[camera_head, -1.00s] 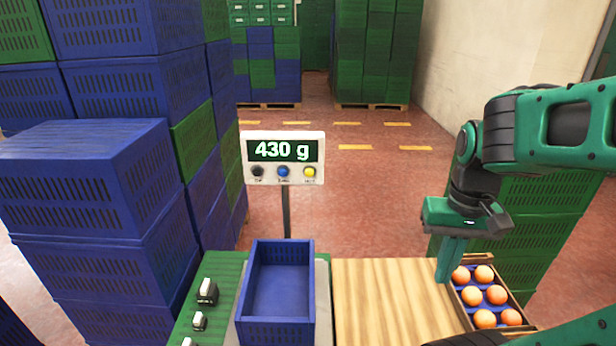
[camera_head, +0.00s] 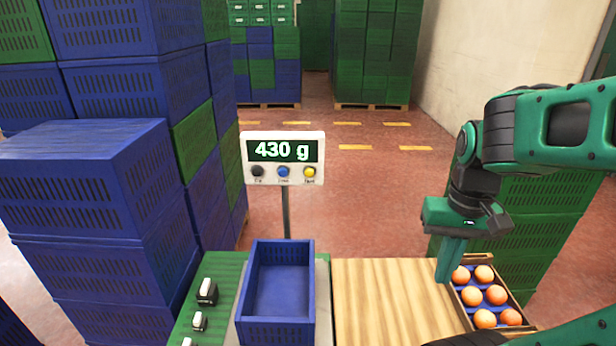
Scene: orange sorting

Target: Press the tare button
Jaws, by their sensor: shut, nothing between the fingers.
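The scale display (camera_head: 283,158) stands on a post behind the blue crate and reads 430 g. Below its screen are a black button (camera_head: 257,171), a blue button (camera_head: 283,172) and a yellow button (camera_head: 309,172). The small labels under them are too blurred to read surely. My gripper (camera_head: 447,272) points down, shut and empty, above the right end of the wooden board, beside the orange box. It is well to the right of the display and apart from it.
An empty blue crate (camera_head: 309,298) sits on the scale. A box (camera_head: 459,301) of several oranges (camera_head: 484,273) lies right of the wooden board (camera_head: 385,300). Stacked blue crates (camera_head: 85,190) rise at left.

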